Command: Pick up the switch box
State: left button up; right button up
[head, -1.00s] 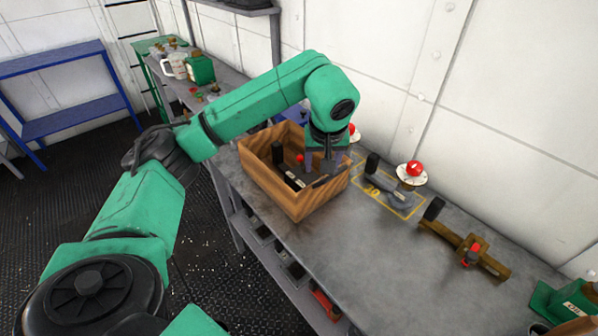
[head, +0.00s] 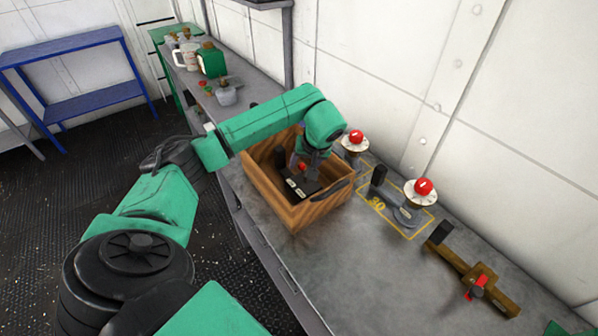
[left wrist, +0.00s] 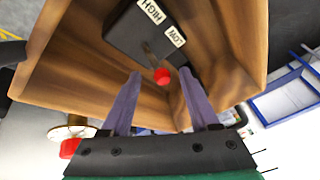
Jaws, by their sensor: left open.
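The switch box (head: 308,187) is a black box with white labels and a red-tipped lever. It lies inside an open wooden crate (head: 297,214) on the grey bench. In the left wrist view the switch box (left wrist: 133,38) shows HIGH and LOW labels, and its red lever knob lies between my fingertips in the picture. My left gripper (head: 308,164) is over the crate, tilted, with its fingers reaching down towards the box. In the left wrist view the left gripper (left wrist: 159,74) is open, with nothing visibly clamped. My right gripper is not in view.
The crate walls (left wrist: 80,50) stand around the gripper. To the right are a yellow-outlined patch (head: 376,205) with a grey lever device, red knobs on pale discs (head: 424,187), and a brown valve-like piece (head: 482,275). A white wall runs behind. The bench front is clear.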

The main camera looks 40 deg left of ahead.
pick_arm(q)
jog(key=shift+a+f, duration=0.3)
jog(key=shift+f, duration=0.25)
jog(key=shift+a+f, duration=0.2)
jog(key=shift+f, duration=0.05)
grip_shut()
dwell(0.8)
